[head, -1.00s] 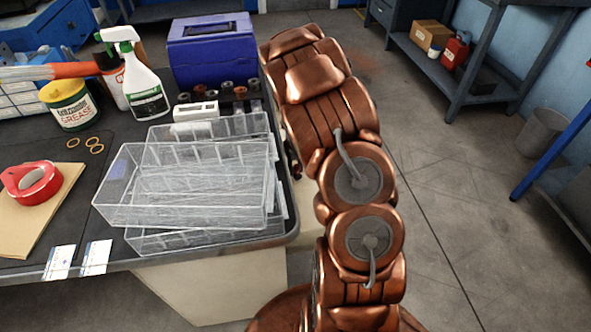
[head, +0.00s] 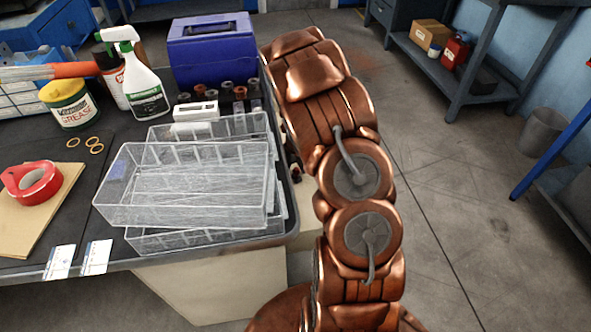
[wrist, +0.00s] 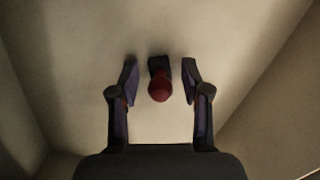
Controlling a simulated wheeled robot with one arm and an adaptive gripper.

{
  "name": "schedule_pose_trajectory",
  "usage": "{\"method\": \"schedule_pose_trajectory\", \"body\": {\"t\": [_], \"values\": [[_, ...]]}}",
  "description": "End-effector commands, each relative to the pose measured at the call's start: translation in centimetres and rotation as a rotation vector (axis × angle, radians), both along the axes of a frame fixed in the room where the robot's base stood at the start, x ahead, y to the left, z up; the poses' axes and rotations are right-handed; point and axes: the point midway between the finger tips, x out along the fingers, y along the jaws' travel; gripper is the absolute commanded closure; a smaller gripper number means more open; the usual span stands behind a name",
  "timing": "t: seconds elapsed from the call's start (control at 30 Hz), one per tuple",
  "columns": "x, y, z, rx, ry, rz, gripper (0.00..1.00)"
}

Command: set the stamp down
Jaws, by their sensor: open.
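The stamp (wrist: 159,90) shows in the wrist view, with a round dark red knob and a dark block at its far end. It is between the two fingers of my gripper (wrist: 160,78). The fingers are open, with a visible gap on each side of the stamp. Below is a plain beige surface (wrist: 90,45) with beige sides rising left and right. I cannot tell for sure whether the stamp touches that surface. In the head view my arm reaches down past the bench's right edge, and my gripper is mostly hidden there.
The dark bench (head: 110,262) holds clear bins (head: 185,205), a spray bottle (head: 148,92), a grease tub (head: 70,105), red tape (head: 32,185) and a blue case (head: 212,50). Its right edge is close to my arm. Open floor (head: 480,210) lies to the right.

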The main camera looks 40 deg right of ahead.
Motion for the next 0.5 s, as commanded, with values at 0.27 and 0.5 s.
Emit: {"method": "schedule_pose_trajectory", "body": {"t": [0.27,0.5], "values": [[-0.1,-0.1,1.6,-0.004,-0.003,0.000,0.53],[-0.5,0.0,5.2,-0.004,-0.003,0.000,0.53]]}}
